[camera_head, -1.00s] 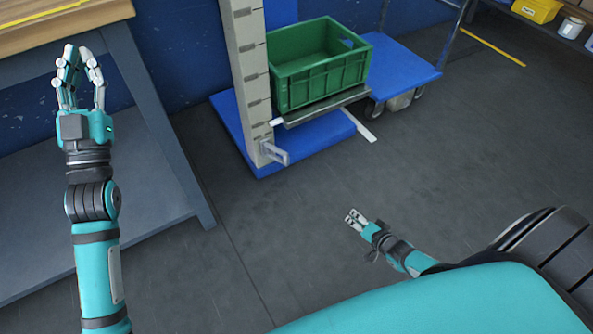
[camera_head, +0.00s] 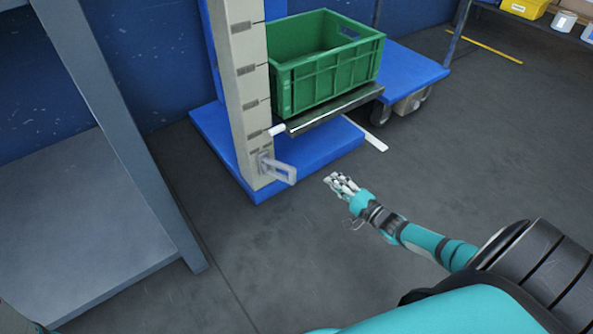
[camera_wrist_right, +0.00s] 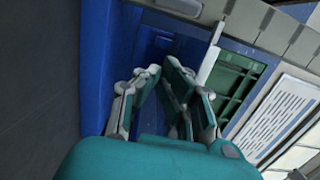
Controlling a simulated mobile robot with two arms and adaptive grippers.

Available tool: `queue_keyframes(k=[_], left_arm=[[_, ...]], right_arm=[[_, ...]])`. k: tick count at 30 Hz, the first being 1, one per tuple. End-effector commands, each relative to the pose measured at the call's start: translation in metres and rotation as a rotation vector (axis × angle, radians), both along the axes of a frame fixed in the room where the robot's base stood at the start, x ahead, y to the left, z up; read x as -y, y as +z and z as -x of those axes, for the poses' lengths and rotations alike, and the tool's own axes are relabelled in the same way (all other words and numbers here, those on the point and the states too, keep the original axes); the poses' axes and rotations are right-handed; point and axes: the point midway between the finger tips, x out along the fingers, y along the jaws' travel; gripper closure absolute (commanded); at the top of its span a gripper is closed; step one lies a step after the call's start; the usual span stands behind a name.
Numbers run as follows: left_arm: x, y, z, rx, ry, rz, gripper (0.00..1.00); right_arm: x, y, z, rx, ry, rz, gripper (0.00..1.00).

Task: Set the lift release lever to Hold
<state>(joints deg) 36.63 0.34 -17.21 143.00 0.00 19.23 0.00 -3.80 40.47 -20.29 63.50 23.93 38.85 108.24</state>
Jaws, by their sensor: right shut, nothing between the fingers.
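The lift release lever (camera_head: 278,168) is a pale grey loop-shaped handle at the foot of the grey lift post (camera_head: 247,95). It sticks out to the right and slightly down over the blue base (camera_head: 318,152). No Hold marking can be read. My right gripper (camera_head: 333,181) is shut and empty, over the floor to the right of the lever and apart from it. In the right wrist view its fingers (camera_wrist_right: 158,70) point toward the blue base; I cannot make out the lever clearly there. My left gripper is out of view.
A green crate (camera_head: 325,77) sits on the lift's dark platform (camera_head: 335,108), just above the lever. A blue cart (camera_head: 415,70) stands behind to the right. A grey table leg (camera_head: 130,140) stands at left. The floor in front is clear.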

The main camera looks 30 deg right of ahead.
Motion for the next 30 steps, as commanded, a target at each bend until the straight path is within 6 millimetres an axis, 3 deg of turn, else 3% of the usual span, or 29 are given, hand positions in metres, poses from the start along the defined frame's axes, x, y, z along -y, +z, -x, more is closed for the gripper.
queue_keyframes(k=[11,16,28,30], left_arm=[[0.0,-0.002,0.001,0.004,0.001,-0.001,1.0],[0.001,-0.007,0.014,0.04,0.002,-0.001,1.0],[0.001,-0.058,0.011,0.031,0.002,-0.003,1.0],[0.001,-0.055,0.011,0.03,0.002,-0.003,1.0]], right_arm=[[-0.001,-0.001,-0.005,0.002,0.001,0.002,1.0],[-0.006,-0.003,-0.028,0.004,0.001,0.002,1.0],[-0.019,-0.005,-0.103,0.004,0.001,0.003,1.0],[-0.028,-0.004,-0.093,-0.003,0.002,0.0,1.0]])
